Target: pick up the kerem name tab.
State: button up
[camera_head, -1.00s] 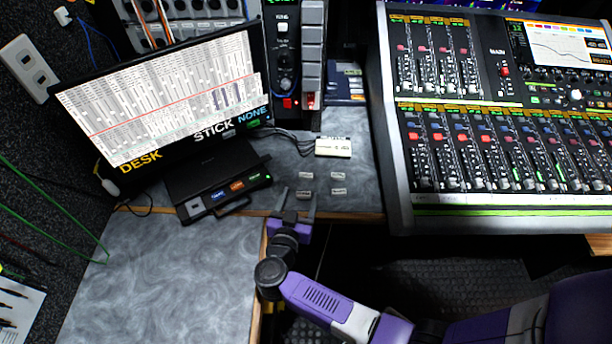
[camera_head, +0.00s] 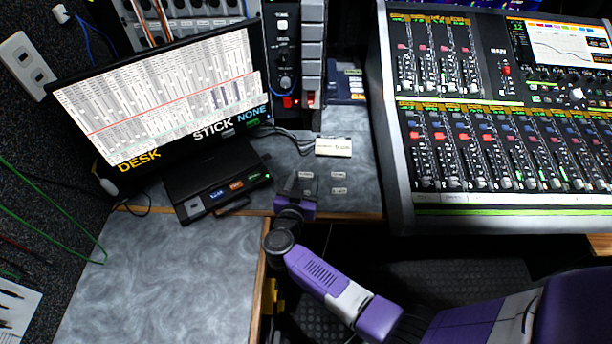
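Several small pale name tabs lie on the grey desk in two short rows. They include an upper left tab (camera_head: 306,174), an upper right tab (camera_head: 338,175) and a lower right tab (camera_head: 339,190). The lettering is too small to read, so I cannot tell which one is kerem. My gripper (camera_head: 301,183) is over the desk's front edge, pointing away from the camera, with its fingers apart. Its fingers reach beside the lower left tab, which they partly hide. I cannot see contact with any tab.
A white labelled box (camera_head: 333,147) with cables lies behind the tabs. A black device (camera_head: 215,180) and a tilted monitor (camera_head: 165,95) stand to the left. A large mixing console (camera_head: 500,150) bounds the right. The left desk surface (camera_head: 160,280) is clear.

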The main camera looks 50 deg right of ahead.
jog(key=c, duration=1)
